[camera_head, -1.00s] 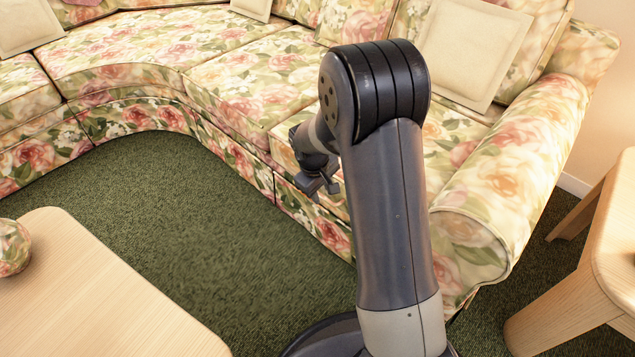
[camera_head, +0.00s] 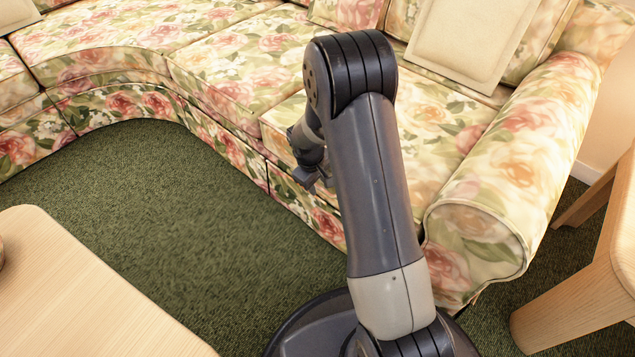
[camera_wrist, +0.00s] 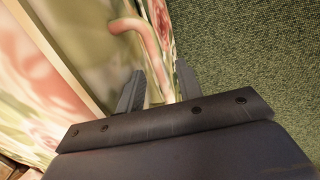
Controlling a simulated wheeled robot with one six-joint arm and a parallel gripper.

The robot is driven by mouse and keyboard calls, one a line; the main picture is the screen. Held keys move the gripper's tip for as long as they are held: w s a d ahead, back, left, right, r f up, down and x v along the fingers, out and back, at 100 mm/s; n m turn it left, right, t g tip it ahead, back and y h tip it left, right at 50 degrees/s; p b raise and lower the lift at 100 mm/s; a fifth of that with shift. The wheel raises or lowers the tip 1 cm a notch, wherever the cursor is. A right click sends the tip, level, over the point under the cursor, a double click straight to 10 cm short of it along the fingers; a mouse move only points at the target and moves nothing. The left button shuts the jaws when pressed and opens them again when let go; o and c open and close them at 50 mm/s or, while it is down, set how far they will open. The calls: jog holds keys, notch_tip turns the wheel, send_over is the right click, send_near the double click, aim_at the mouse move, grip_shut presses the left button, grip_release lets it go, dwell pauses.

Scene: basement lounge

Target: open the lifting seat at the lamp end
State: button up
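The floral sofa's right-end seat (camera_head: 440,129) lies beside the rolled arm and looks flat in the head view, partly hidden by my arm. My gripper (camera_head: 318,180) is low at the sofa's front, mostly hidden by my forearm. In the wrist view my gripper (camera_wrist: 160,80) has its two fingers apart. A pinkish curved pull loop (camera_wrist: 147,37) hangs beside the floral front, and its lower end reaches between the fingers in the picture. I cannot tell whether they touch it. No lamp is in view.
A pale wooden table (camera_head: 85,290) stands at the lower left. Another wooden table (camera_head: 585,280) is at the right, beyond the sofa arm (camera_head: 525,165). A cream pillow (camera_head: 470,40) rests on the seat back. Green carpet (camera_head: 165,210) is clear between the left table and sofa.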

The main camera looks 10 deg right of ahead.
grip_shut()
jog(key=shift+r, duration=0.1)
dwell(0.4)
